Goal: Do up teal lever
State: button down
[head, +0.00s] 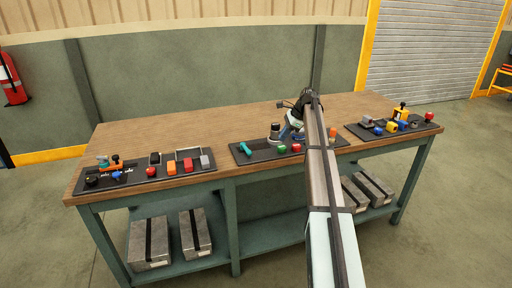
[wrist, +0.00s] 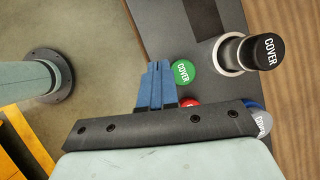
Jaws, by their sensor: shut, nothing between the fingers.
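The teal lever (head: 246,150) lies at the left end of the middle panel (head: 262,157) in the head view, its handle pointing left and slightly up. It does not show in the wrist view. My gripper (wrist: 157,66) is shut and empty, with its blue fingers together. In the head view my gripper is over the middle panel, to the right of the lever, and my arm hides part of that panel.
A black-capped post (wrist: 262,50) marked COVER stands close to the lever's right. A red button (wrist: 190,102) is partly hidden by my gripper. A left panel (head: 135,183) and a right panel (head: 388,133) carry more controls. The table (head: 190,130) is clear behind the panels.

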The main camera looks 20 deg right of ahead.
aim_at(246, 150)
jog(key=w+a+f+n, duration=0.1)
jog(key=a+f+n, duration=0.1)
jog(key=n, duration=0.5)
jog(key=w+a+f+n+t, duration=0.1)
jog(key=w+a+f+n, duration=0.1)
jog(key=n, duration=0.6)
jog(key=w+a+f+n+y, duration=0.1)
jog(key=w+a+f+n, duration=0.1)
jog(key=n, duration=0.5)
jog(key=shift+w+a+n+t, duration=0.1)
jog(key=shift+a+n+t, duration=0.2)
jog(key=shift+a+n, duration=0.15)
jog(key=shift+a+f, duration=0.1)
jog(key=shift+a, duration=1)
jog(key=shift+s+a, duration=0.2)
jog(key=shift+a, duration=0.8)
